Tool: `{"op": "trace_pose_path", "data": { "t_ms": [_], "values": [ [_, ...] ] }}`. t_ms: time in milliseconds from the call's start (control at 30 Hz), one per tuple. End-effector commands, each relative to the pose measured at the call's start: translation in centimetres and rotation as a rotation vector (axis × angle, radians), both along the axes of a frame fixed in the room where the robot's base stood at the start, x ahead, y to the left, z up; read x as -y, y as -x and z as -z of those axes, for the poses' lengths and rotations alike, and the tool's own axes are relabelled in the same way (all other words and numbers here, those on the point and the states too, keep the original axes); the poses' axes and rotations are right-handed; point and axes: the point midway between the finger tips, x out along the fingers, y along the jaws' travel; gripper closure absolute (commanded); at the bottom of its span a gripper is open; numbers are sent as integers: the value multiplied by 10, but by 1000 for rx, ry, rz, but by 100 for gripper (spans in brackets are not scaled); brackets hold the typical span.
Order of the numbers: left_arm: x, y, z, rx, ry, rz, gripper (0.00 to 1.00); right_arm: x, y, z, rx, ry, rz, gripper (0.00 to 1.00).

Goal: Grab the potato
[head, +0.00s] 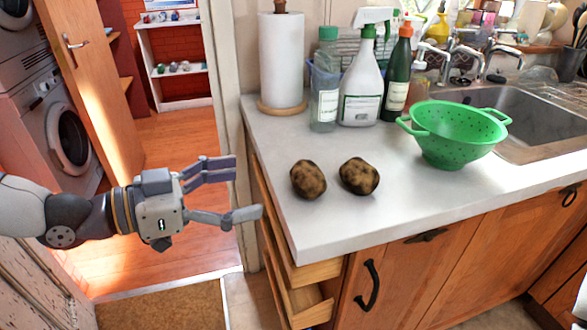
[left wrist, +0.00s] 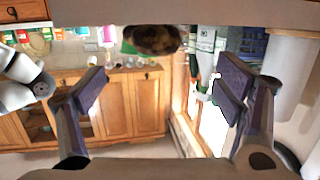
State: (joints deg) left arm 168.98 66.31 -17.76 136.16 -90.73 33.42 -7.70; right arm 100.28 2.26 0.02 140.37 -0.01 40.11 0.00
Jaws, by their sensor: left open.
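Two brown, dark-spotted potatoes lie side by side on the grey countertop near its left end, the left potato (head: 308,179) and the right potato (head: 359,176). They are slightly apart. My left gripper (head: 248,188) is open and empty, just left of the countertop's left edge, its fingers pointing right toward the left potato without touching it. In the left wrist view one potato (left wrist: 152,39) shows at the top, beyond and between the spread fingers of the left gripper (left wrist: 163,92). I cannot tell which potato this is. My right gripper is not seen.
A green colander (head: 455,135) stands right of the potatoes, before the sink (head: 545,115). A paper towel roll (head: 281,62), a spray bottle (head: 362,80) and other bottles stand behind. A drawer (head: 305,300) under the counter's left end is partly open.

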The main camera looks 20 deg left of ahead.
Motion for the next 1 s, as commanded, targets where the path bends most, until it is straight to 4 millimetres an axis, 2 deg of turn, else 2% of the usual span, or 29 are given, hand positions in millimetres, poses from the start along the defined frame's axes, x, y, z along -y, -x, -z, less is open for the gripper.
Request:
{"op": "trace_pose_path", "data": {
  "t_ms": [233, 400, 567, 800, 1000],
  "values": [
    [16, -17, 6, -7, 5, -3, 15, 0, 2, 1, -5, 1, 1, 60],
    [38, -39, 18, -19, -2, 3, 15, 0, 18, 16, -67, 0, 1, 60],
    [52, -52, 19, -14, -2, 3, 15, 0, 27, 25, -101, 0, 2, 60],
    [81, -81, 22, -9, -2, 1, 15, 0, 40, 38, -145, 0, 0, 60],
    [84, -84, 17, -2, 1, -1, 15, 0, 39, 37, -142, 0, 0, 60]
  ]
}}
